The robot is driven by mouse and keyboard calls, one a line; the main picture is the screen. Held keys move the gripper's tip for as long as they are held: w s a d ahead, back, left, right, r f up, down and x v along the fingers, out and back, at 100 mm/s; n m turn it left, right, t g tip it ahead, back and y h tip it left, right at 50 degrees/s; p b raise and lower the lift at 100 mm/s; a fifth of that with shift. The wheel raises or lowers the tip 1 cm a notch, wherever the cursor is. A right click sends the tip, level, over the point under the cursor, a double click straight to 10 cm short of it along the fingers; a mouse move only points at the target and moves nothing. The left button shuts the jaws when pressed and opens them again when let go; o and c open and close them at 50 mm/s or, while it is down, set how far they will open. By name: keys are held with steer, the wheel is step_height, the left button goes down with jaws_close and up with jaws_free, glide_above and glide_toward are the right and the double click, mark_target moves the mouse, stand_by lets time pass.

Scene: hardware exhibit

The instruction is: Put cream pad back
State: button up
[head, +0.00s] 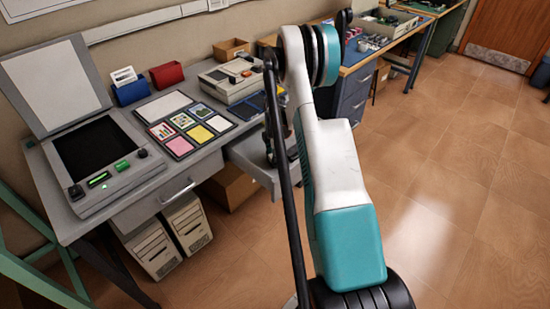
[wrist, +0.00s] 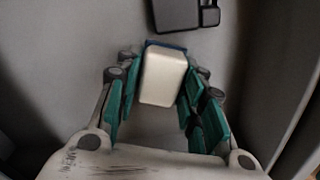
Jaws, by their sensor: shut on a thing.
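The cream pad (wrist: 163,75), a pale block with a blue edge at its far end, sits between the teal fingers of my gripper (wrist: 158,92) in the wrist view. The fingers are closed in on both sides of it. Pad and fingers are over the grey inside of what looks like a drawer. In the head view an open grey drawer (head: 250,158) juts from the desk, and my arm hides much of it. I cannot make out my fingers or the pad there.
A dark object (wrist: 178,14) lies beyond the pad in the wrist view. On the desk are an open scanner-like device (head: 100,148), several coloured cards (head: 200,134), a beige machine (head: 234,80), and blue (head: 131,91) and red (head: 167,74) holders. Open floor (head: 440,160) lies to the right.

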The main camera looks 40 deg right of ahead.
steer(key=shift+f, duration=0.1)
steer(key=shift+f+b, duration=0.25)
steer(key=shift+b, duration=0.2)
steer(key=o, duration=0.9)
steer(key=shift+s, duration=0.1)
steer(key=shift+c, duration=0.2)
steer(key=shift+o, duration=0.7)
steer(key=shift+f, duration=0.15)
steer(key=shift+r, duration=0.2)
step_height(320, 180, up, 13)
steer(key=p, duration=0.5)
steer(key=shift+f, duration=0.15)
